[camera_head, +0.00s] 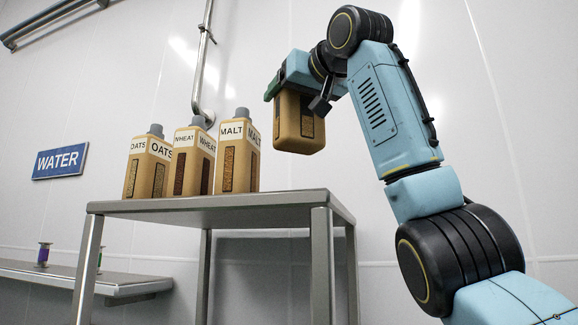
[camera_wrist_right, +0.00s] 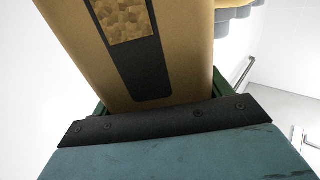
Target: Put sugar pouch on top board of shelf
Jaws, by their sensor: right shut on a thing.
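My right gripper (camera_head: 296,93) is shut around a tan pouch (camera_head: 297,128), taken as the sugar pouch, holding it in the air above and behind the right end of the shelf's top board (camera_head: 225,207). The pouch hangs nearly upright, apart from the board. Its upper part and any label are hidden by the gripper. In the right wrist view the pouch (camera_wrist_right: 187,60) fills the jaws and shows a dark strip with a window of golden-brown cubes. My left gripper is not in view.
Pouches marked OATS (camera_head: 146,165), WHEAT (camera_head: 193,160) and MALT (camera_head: 238,155) stand in a row on the board's left and middle. The board's right part is clear. A lower steel ledge (camera_head: 125,287) with small spools and a WATER sign (camera_head: 60,161) are at left.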

